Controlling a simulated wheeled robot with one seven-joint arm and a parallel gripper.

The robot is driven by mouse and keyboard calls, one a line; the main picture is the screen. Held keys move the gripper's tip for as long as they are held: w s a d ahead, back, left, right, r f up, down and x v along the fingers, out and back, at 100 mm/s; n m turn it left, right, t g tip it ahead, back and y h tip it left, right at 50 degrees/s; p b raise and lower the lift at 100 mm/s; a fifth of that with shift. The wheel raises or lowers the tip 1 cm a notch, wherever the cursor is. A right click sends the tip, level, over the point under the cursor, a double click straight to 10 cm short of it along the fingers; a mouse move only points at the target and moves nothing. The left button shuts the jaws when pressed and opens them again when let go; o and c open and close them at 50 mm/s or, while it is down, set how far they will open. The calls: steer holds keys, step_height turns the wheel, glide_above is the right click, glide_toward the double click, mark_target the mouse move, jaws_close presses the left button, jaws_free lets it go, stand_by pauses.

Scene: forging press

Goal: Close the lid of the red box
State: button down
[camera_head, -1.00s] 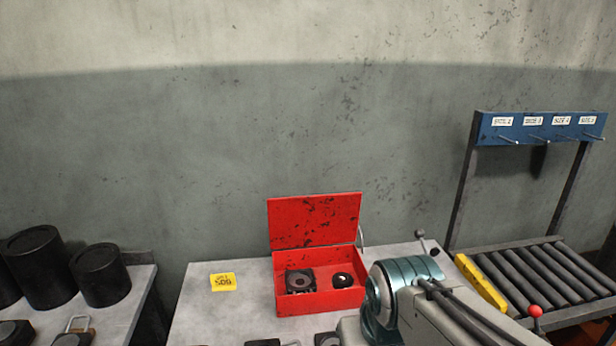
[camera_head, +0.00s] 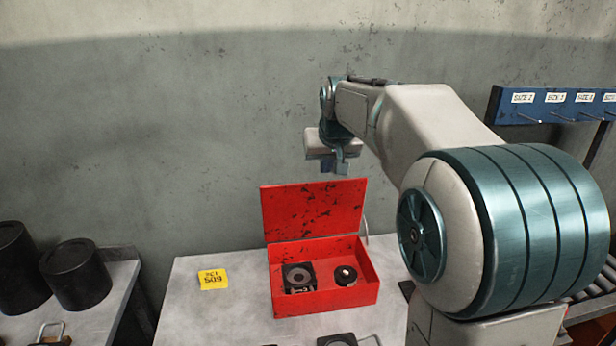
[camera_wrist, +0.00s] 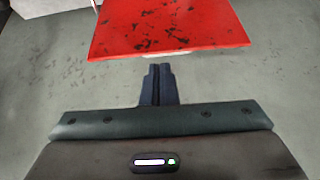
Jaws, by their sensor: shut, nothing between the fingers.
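The red box (camera_head: 325,300) stands on the grey table with its lid (camera_head: 314,212) raised at the back, roughly upright. Inside it lie a square black part with a round opening (camera_head: 299,278) and a round black part (camera_head: 349,278). My gripper (camera_head: 335,168) is above and behind the raised lid, near its top edge, pointing down. In the wrist view my gripper (camera_wrist: 158,72) has its dark fingers together and empty, just short of the edge of the red lid (camera_wrist: 165,25). I cannot tell whether the fingertips touch the lid.
A yellow label (camera_head: 213,279) lies left of the box on the grey table (camera_head: 205,318). Black cylinders (camera_head: 76,277) stand on another table at the left. A blue rack (camera_head: 560,105) with pegs is at the right. The wall is close behind the box.

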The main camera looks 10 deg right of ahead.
steer(key=t, duration=0.1)
glide_above(313, 206)
steer(key=w+d, duration=0.2)
steer(key=w, duration=0.1)
steer(key=x, duration=0.4)
steer(key=p+x, duration=0.1)
steer(key=x, duration=0.4)
steer(key=shift+s+a+f, duration=0.15)
steer(key=shift+s+f, duration=0.05)
steer(key=shift+f, duration=0.2)
steer(key=shift+s+f+p, duration=0.2)
steer(key=shift+s+f, duration=0.05)
steer(key=shift+s, duration=0.65)
steer(key=shift+s+f+p, duration=0.2)
steer(key=shift+s+f, duration=0.05)
steer(key=shift+s, duration=0.6)
steer(key=shift+s+a+f+b, duration=0.1)
steer(key=shift+a+f+b, duration=0.05)
steer(key=shift+b, duration=0.35)
